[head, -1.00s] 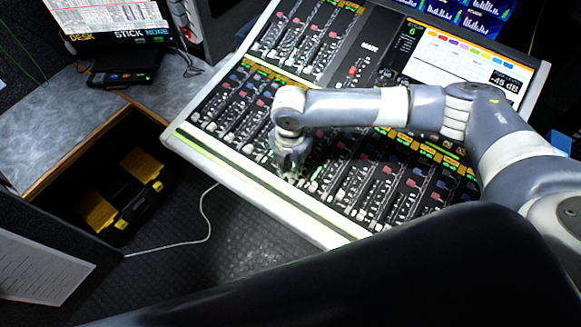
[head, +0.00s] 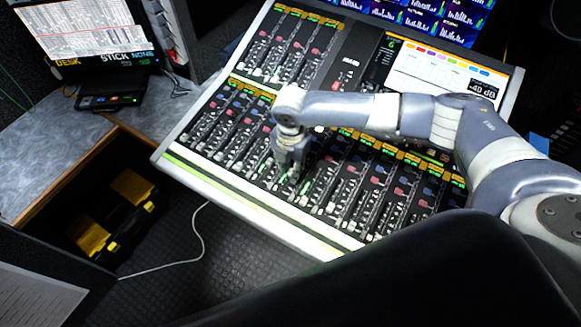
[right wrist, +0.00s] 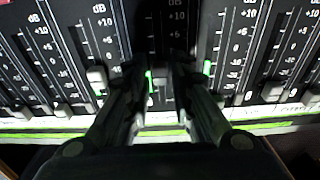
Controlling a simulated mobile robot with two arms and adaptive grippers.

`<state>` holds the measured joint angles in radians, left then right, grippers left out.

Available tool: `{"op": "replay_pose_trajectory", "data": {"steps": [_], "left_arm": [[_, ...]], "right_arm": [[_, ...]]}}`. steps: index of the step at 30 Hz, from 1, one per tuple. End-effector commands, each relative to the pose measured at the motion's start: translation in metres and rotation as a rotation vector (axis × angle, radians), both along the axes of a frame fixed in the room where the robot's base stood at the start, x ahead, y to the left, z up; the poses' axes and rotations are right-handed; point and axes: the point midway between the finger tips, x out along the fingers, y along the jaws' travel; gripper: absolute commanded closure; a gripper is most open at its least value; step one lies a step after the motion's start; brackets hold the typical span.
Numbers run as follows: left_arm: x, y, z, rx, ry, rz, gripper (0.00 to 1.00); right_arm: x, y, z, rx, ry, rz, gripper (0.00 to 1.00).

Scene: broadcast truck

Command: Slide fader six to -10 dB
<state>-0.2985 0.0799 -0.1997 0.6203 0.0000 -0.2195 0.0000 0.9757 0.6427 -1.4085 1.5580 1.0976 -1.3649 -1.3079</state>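The mixing console (head: 262,207) lies tilted below me with rows of faders. Its screen (head: 440,75) shows channel 6 and a reading of -40 dB. My right gripper (head: 291,172) reaches down onto the lower fader bank. In the right wrist view, its fingers (right wrist: 159,75) stand on both sides of one fader track (right wrist: 158,35), with a narrow gap between them. The cap there is hidden in shadow between the fingers; the changing reading fits a grip on it. Neighbouring caps show at left (right wrist: 97,76) and right. My left gripper is out of view.
A black and yellow case (head: 115,215) is below. A white cable (head: 195,245) runs across the floor. Other faders lie close on both sides of the fingers.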

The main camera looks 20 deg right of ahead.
Motion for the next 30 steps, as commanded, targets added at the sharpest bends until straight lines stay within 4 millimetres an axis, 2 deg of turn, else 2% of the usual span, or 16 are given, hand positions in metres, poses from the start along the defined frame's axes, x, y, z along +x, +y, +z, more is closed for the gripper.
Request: {"op": "replay_pose_trajectory", "data": {"steps": [5, 8, 15, 21, 25, 30], "left_arm": [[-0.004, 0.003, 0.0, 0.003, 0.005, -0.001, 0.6], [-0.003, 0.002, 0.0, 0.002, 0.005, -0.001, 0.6], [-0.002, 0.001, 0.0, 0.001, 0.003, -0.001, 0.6], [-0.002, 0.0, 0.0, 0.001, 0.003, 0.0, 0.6], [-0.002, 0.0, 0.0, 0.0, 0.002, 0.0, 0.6], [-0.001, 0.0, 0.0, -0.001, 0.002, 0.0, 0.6]], "right_arm": [[0.001, 0.0, 0.009, 0.001, -0.001, 0.0, 0.78], [0.001, 0.0, 0.025, 0.001, -0.002, 0.0, 0.78], [0.001, 0.0, 0.077, 0.001, -0.004, 0.001, 0.78], [0.001, 0.0, 0.109, 0.0, -0.002, 0.0, 0.78], [0.0, 0.0, 0.118, 0.001, -0.001, 0.0, 0.78], [0.0, 0.0, 0.12, 0.0, 0.0, 0.0, 0.78]]}}
